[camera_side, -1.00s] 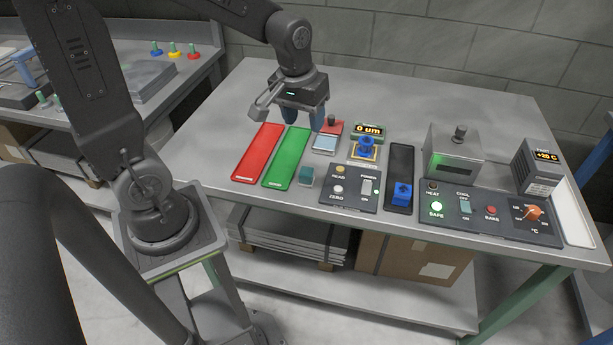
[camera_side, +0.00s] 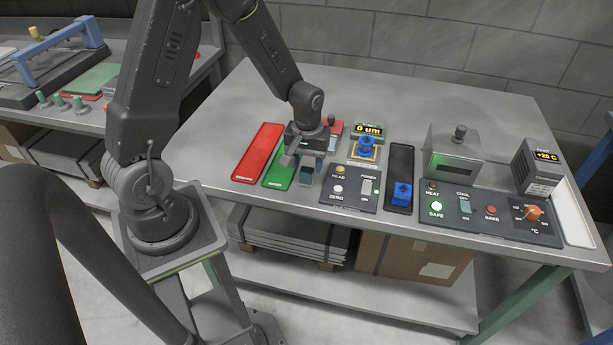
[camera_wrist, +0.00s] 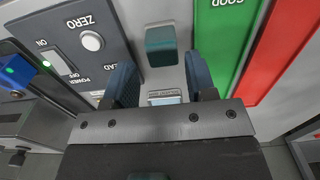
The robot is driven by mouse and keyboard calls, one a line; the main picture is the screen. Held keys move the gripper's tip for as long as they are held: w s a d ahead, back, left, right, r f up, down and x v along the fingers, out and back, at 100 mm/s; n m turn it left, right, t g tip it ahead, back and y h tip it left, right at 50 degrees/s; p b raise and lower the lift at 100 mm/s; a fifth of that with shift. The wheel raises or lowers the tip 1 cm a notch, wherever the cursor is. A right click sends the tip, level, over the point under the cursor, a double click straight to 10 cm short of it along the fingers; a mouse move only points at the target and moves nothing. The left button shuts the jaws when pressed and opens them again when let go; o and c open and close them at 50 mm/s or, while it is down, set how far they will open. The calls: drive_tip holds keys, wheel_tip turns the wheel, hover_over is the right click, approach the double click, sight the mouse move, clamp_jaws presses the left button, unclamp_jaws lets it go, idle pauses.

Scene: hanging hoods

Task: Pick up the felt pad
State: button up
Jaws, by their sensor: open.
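The felt pad appears to be the small teal block (camera_side: 304,179) on the bench between the green strip and the control panel. It also shows in the wrist view (camera_wrist: 161,46), ahead of the fingers and roughly centred between them. My gripper (camera_side: 306,167) is just above and around the block's far side in the side view, partly hiding it. In the wrist view my gripper (camera_wrist: 160,78) has its two blue fingers spread apart, with nothing between them. Whether the fingers touch the block cannot be told.
The green strip (camera_side: 276,175) and red strip (camera_side: 258,152) lie to the left. A black tray (camera_side: 401,165) holds a blue piece. The bench's back is clear.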

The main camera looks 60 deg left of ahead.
sight(307, 170)
drive_tip(key=shift+a+f, duration=0.15)
drive_tip(key=shift+f, duration=2.5)
drive_tip(key=c, duration=0.7)
drive_tip(key=shift+r, duration=0.55)
drive_tip(key=r, duration=0.2)
drive_tip(key=a+r, duration=0.1)
drive_tip(key=r, duration=0.1)
drive_tip(key=shift+s, duration=0.35)
drive_tip(key=s+a+r, duration=0.4)
drive_tip(key=a, duration=0.1)
drive_tip(key=s+a+r, duration=0.2)
drive_tip(key=a, duration=0.1)
drive_tip(key=shift+s, duration=0.4)
